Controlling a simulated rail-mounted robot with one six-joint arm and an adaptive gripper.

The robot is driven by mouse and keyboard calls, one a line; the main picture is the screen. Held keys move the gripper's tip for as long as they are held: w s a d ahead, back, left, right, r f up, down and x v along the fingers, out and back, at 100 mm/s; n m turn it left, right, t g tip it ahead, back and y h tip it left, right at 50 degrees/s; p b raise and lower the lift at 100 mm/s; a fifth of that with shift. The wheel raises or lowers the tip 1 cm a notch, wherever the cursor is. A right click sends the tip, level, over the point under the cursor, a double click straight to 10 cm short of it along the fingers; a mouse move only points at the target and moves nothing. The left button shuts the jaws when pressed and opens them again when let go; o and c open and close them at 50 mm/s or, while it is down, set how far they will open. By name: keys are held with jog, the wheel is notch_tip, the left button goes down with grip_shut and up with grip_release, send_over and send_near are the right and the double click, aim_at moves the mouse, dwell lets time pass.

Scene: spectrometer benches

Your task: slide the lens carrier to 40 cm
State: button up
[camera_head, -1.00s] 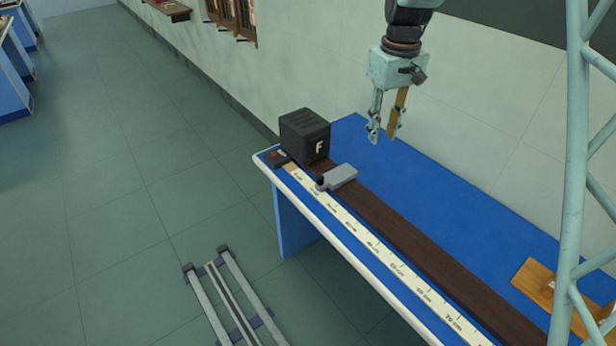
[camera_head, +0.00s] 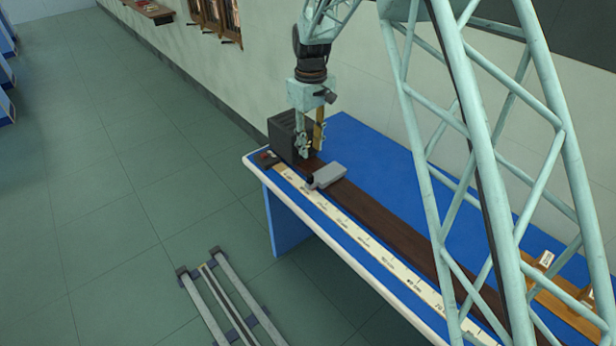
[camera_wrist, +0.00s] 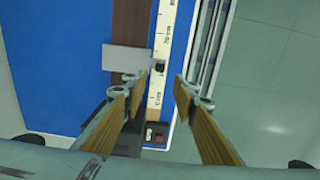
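The lens carrier, a small light grey block (camera_head: 327,176), sits on the dark wooden rail (camera_head: 400,228) near its far left end. It shows as a pale plate in the wrist view (camera_wrist: 124,58), with a small black knob at its scale-side edge. The printed cm scale (camera_head: 350,232) runs along the rail's near side; its numbers near the carrier are too small to read surely. My gripper (camera_head: 312,152) is open and empty, pointing down just behind and left of the carrier. In the wrist view its fingers (camera_wrist: 165,84) are apart, with the knob beyond the tips.
A black box (camera_head: 283,137) stands at the rail's left end, partly hidden by my gripper. A small dark unit with a red part (camera_head: 266,158) lies beside it. The rail is clear right of the carrier. Wooden pieces (camera_head: 560,300) lie on the blue bench (camera_head: 350,140) at right.

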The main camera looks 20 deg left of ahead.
aim_at(310, 175)
jog(key=shift+f, duration=0.2)
jog(key=shift+f+b, duration=0.4)
jog(key=shift+f, duration=6.3)
grip_shut()
